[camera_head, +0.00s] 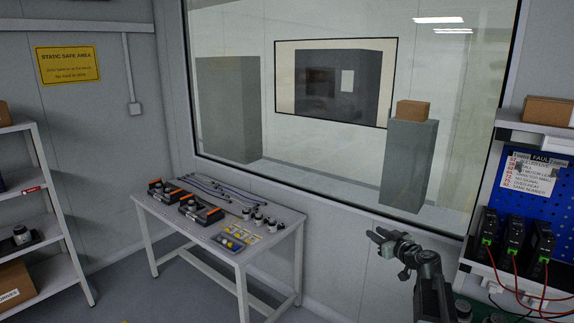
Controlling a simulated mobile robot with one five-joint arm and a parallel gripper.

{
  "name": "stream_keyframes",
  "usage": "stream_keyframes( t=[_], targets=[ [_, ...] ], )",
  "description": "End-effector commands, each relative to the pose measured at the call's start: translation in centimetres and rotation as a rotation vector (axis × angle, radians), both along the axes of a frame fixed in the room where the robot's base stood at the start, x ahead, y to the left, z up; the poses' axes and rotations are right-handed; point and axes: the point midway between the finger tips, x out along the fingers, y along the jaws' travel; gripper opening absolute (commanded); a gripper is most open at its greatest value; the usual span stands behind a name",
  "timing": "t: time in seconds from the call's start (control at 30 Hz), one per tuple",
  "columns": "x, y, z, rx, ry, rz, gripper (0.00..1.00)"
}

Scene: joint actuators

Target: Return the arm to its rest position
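My gripper (375,236) is at the lower right of the head view, at the end of my dark grey arm (430,280). It points left and is raised in front of the wall below the window. It stands to the right of the white table and apart from it. The fingers look spread with a small gap, and nothing shows between them. The lower part of my arm runs out of the bottom of the picture.
A white table (165,221) with orange-and-black units, cables and small parts stands left of centre. A shelf rack (62,225) is at the left edge. A bench with a blue pegboard (560,208), black modules and red cables is close on the arm's right.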

Motion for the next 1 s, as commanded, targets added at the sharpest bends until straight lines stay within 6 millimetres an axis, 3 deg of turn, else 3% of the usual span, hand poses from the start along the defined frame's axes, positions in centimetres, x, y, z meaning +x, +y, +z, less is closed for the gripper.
stream_keyframes(
  t=[0.03,0.13,0.2,0.3,0.37,0.43,0.5,0.6,0.73,1.0],
  targets=[
    [-0.5,4.6,-1.2,-0.017,0.041,0.069,0.27],
    [-2.2,12.8,-4.1,-0.053,0.156,0.203,0.27],
    [-4.4,18.1,-6.6,-0.081,0.262,0.289,0.27],
    [-9.1,24.3,-10.8,-0.133,0.466,0.381,0.27],
    [-12.9,26.7,-13.7,-0.175,0.63,0.396,0.27],
    [-18.0,26.7,-16.9,-0.227,0.859,0.331,0.27],
    [-22.0,23.5,-18.9,-0.25,1.064,0.169,0.27],
    [-25.9,19.3,-19.9,-0.239,1.267,-0.091,0.27],
    [-27.7,17.8,-20.1,-0.166,1.374,-0.283,0.27],
    [-27.7,17.8,-20.1,-0.129,1.381,-0.321,0.27]
  ],
)
